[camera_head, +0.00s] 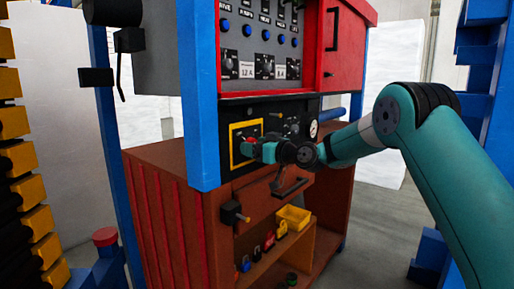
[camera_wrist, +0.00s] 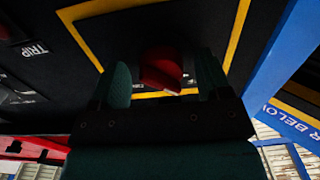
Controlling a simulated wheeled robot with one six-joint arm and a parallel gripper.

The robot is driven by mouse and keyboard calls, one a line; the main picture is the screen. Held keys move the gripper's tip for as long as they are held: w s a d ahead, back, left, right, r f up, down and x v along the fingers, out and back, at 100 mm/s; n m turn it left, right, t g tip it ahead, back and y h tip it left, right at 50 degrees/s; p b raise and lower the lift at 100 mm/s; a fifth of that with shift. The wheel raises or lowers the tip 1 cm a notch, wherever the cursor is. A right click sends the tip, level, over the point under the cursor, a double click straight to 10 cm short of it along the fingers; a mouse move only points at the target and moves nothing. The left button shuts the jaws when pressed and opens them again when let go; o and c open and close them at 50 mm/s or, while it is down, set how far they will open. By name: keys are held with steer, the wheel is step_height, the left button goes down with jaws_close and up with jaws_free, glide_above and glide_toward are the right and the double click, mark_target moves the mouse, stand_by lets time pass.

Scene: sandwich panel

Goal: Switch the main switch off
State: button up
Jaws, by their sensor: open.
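The main switch is a red knob (camera_wrist: 160,68) inside a yellow square outline (camera_wrist: 228,45) on a black panel. In the head view the yellow outline (camera_head: 233,150) is on the dark lower panel, and a bit of red shows at the gripper's tip. My gripper (camera_wrist: 163,80) is open, with one green finger on each side of the red knob. I cannot tell whether the fingers touch it. In the head view my gripper (camera_head: 256,150) reaches the panel from the right and hides most of the switch.
Above is a grey panel with blue buttons (camera_head: 266,34) and a red door (camera_head: 345,50). A blue post (camera_head: 200,100) stands just left of the switch. Below are a black drawer handle (camera_head: 290,188) and a shelf with a yellow bin (camera_head: 294,217).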

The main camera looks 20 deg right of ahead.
steer(key=b+v, duration=0.6)
steer(key=v, duration=1.1)
steer(key=shift+s+d, duration=0.15)
steer(key=s+a+f+n+g+h+p, duration=0.1)
steer(key=s+a+f+g+h+p, duration=0.2)
steer(key=s+a+g, duration=1.1)
steer(key=s+f+h+p, duration=0.1)
steer(key=s+f, duration=0.1)
steer(key=s, duration=0.8)
steer(key=s+f+m+h, duration=0.1)
steer(key=s+f+h, duration=0.1)
steer(key=s, duration=0.9)
steer(key=shift+s+a+f+g+p, duration=0.2)
steer(key=shift+a+f+g+p, duration=0.1)
steer(key=shift+a+f+p, duration=0.15)
